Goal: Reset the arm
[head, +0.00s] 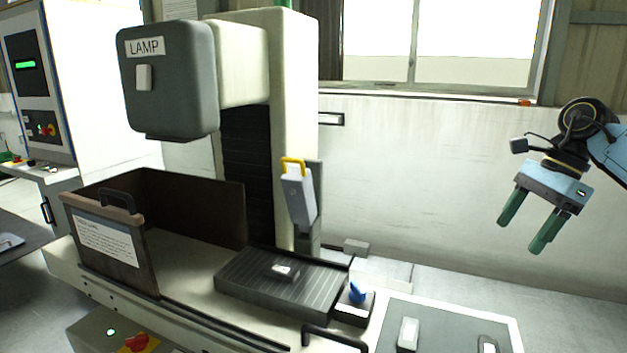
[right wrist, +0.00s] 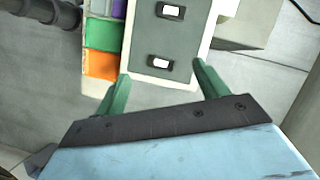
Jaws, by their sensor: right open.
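My right gripper (head: 524,232) is raised at the right of the head view, apart from the machine, its two green fingers spread and pointing down. In the right wrist view the same gripper (right wrist: 160,88) is open with nothing between its fingers. The right arm comes in from the right edge, in front of the pale wall. My left gripper is not in view.
A machine with a grey lamp head (head: 170,85) stands left of centre. Below are a brown guard box (head: 200,208), a ribbed plate (head: 262,293) and a blue knob (head: 358,292). A panel (head: 450,325) lies front right. Coloured bins (right wrist: 102,50) show in the wrist view.

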